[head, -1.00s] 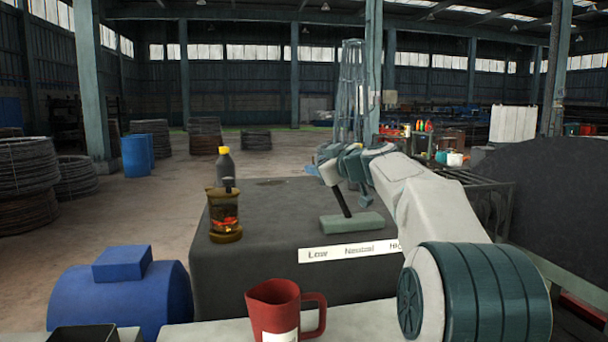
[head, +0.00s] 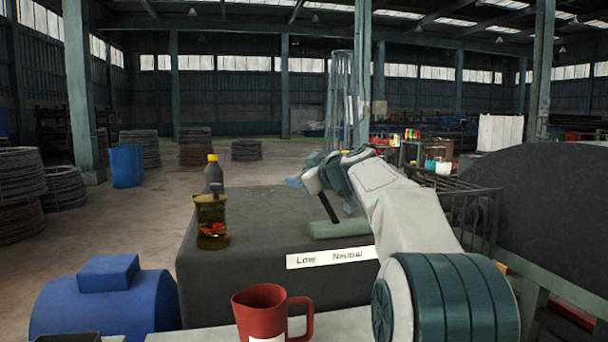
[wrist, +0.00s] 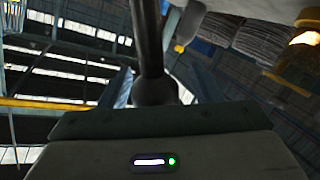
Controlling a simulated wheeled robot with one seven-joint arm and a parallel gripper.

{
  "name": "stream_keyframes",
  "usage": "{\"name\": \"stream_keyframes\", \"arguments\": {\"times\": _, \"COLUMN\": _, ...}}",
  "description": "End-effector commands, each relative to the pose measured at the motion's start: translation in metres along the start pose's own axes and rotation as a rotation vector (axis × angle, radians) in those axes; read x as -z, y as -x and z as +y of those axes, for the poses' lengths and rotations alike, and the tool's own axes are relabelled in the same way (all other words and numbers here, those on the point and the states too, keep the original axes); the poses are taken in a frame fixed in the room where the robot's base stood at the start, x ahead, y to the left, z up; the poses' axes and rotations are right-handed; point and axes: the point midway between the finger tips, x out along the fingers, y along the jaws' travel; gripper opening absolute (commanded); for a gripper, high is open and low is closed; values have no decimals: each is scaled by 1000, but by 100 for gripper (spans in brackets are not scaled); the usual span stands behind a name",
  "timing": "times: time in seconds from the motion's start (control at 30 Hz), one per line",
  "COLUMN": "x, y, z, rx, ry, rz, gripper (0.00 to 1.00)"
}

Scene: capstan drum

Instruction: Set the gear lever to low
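The gear lever (head: 330,207) is a black shaft on a flat green base (head: 340,229) on top of a dark block. It leans to the left, toward the "Low" side of the white label strip (head: 330,257). "Low" and "Neutral" are readable; my arm covers the right end. My gripper (head: 312,182) is at the lever's upper end and hides its top in the head view. In the wrist view the black shaft (wrist: 148,45) runs down to a dark round knob (wrist: 155,90) close in front of my gripper's palm.
A glass-sided lantern-like jar (head: 212,222) and a dark bottle with a yellow cap (head: 213,178) stand on the block's left side. A red mug (head: 262,312) is at the front. A blue motor-like drum (head: 105,305) is at the lower left. A dark wheel shape (head: 550,205) is at right.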

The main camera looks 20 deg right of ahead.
Motion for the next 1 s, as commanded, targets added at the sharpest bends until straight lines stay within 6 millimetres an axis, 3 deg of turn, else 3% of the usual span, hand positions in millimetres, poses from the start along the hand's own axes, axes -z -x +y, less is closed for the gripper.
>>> {"name": "stream_keyframes", "arguments": {"times": 0.23, "x": -1, "y": 14, "z": 1, "rx": -4, "ry": 1, "rz": 1, "gripper": 58}}
{"name": "stream_keyframes", "arguments": {"times": 0.7, "x": -2, "y": 112, "z": -1, "rx": -4, "ry": 2, "rz": 0, "gripper": 58}}
{"name": "stream_keyframes", "arguments": {"times": 1.0, "x": 0, "y": 138, "z": 0, "rx": 0, "ry": -1, "rz": 0, "gripper": 58}}
